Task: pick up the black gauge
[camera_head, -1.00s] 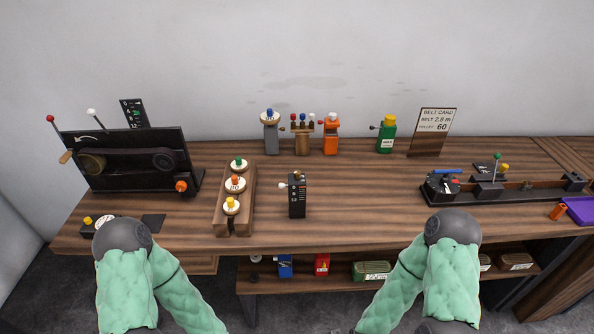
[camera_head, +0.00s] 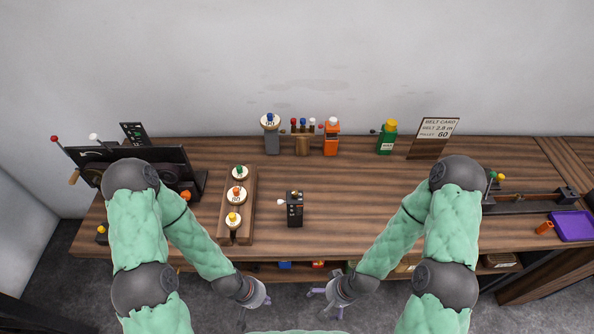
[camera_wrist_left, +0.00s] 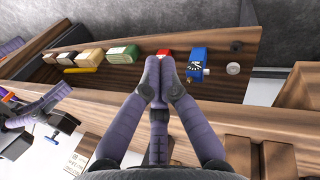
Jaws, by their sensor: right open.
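The black gauge (camera_head: 295,209), a small upright black block with pale markings and a white knob on its left side, stands on the middle of the wooden bench in the head view. My left gripper (camera_head: 258,306) is at the bench's front edge, nearer to me and left of the gauge, not touching it. In the left wrist view its purple fingers (camera_wrist_left: 158,66) are together with nothing seen between them. My right gripper (camera_head: 318,296) is open and empty, also in front of the bench edge, slightly right of the gauge.
A wooden rack (camera_head: 249,218) with several white-topped pieces stands just left of the gauge. Orange (camera_head: 331,142) and green (camera_head: 386,140) devices stand at the back. A purple tray (camera_head: 573,226) lies far right. A lower shelf holds a blue box (camera_wrist_left: 197,65). Bench right of the gauge is clear.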

